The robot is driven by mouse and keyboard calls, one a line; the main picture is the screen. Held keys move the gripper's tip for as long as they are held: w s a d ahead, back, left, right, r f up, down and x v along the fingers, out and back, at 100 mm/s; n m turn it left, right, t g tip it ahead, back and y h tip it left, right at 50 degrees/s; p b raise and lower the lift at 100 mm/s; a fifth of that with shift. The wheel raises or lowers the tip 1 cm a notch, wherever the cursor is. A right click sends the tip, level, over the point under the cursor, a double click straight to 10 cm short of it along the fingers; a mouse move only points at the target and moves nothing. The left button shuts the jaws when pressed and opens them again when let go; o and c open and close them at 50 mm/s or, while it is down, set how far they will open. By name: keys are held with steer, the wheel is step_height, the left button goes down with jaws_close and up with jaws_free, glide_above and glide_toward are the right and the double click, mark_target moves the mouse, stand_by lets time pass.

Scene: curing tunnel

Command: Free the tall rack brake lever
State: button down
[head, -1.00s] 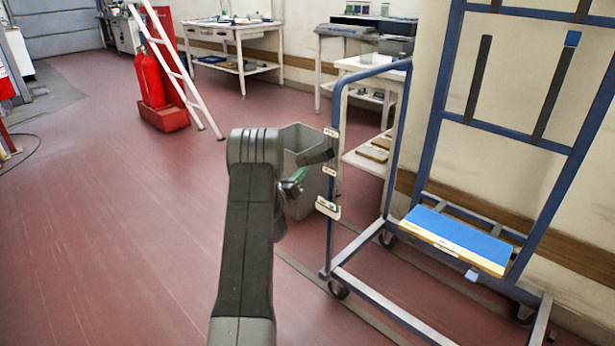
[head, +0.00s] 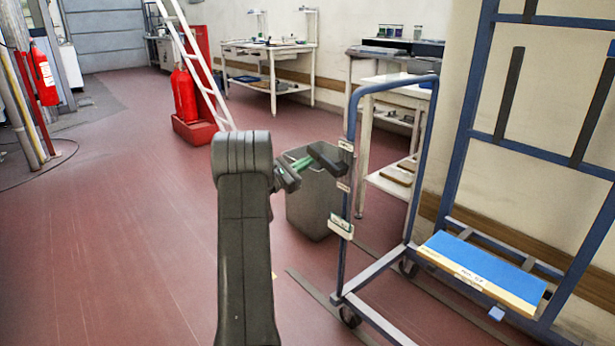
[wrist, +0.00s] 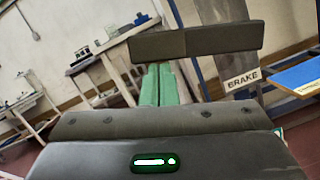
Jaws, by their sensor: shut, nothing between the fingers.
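The brake lever (head: 328,158) is a dark grey bar on the left post of the blue rack (head: 432,130). Its free end points left and up from the post. In the wrist view the lever (wrist: 197,40) crosses the top of the picture, with a white BRAKE label (wrist: 243,79) at its lower right. My gripper (head: 303,163) has green fingers, shut together and empty, just below and left of the lever's free end. In the wrist view my gripper (wrist: 159,80) reaches the lever's lower edge; whether they touch I cannot tell.
A blue-topped board (head: 480,272) lies on the rack's low shelf. A grey bin (head: 315,205) stands behind my gripper. White worktables (head: 270,50) line the back wall. A white ladder (head: 196,65) and red extinguishers (head: 184,95) stand at the back left.

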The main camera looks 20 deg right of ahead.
steer(key=shift+r+m+g, duration=0.4)
steer(key=shift+r+m, duration=0.55)
steer(key=shift+m, duration=0.15)
steer(key=shift+s+r, duration=0.15)
steer(key=shift+r, duration=0.35)
steer(key=shift+f+b, duration=0.3)
steer(key=shift+b, duration=0.05)
steer(key=p, duration=0.1)
glide_toward(311, 152)
step_height(311, 152, down, 4)
steer(key=w+a, duration=0.2)
steer(key=a, duration=0.1)
steer(key=shift+s+d+r, duration=0.1)
steer(key=shift+d+r, duration=0.1)
